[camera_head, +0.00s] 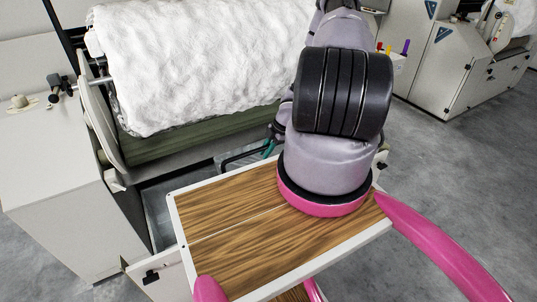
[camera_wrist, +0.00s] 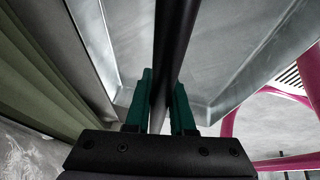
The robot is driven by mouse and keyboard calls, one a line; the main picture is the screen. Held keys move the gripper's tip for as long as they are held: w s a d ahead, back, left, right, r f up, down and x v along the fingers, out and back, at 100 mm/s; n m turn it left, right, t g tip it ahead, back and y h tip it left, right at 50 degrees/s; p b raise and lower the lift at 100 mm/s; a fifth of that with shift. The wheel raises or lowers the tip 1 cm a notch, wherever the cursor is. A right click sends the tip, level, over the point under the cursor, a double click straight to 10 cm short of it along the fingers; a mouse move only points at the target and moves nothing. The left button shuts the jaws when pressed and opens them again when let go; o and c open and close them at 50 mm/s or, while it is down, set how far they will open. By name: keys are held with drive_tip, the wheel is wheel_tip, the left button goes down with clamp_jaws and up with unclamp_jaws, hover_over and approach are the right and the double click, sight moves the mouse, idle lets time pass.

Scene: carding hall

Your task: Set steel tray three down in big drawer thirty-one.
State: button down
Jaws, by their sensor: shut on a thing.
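My gripper (camera_head: 271,146) has teal fingers shut on a black bar handle (camera_head: 238,156), in front of the white fleece machine. The wrist view shows the gripper (camera_wrist: 160,88) on both sides of the same black bar (camera_wrist: 174,40). A drawer stands open below the machine; its grey inside (camera_head: 158,216) and white front with a black handle (camera_head: 150,276) show at left. Grey metal with a bent rim (camera_wrist: 225,65) lies beyond the fingers in the wrist view. I cannot tell how much of it is tray or drawer. No numbers are readable.
A white fleece roll (camera_head: 200,55) sits over a green machine part (camera_head: 190,137) close behind the gripper. A wood-topped board with white edges (camera_head: 235,225) hides much of the drawer. A white cabinet (camera_head: 65,220) stands at left. Grey floor (camera_head: 460,170) is clear at right.

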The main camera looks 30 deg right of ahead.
wheel_tip(320, 180, down, 29)
drive_tip(key=w, duration=0.1)
idle(1.6)
drive_tip(key=c, duration=0.7)
unclamp_jaws()
drive_tip(key=v, duration=1.1)
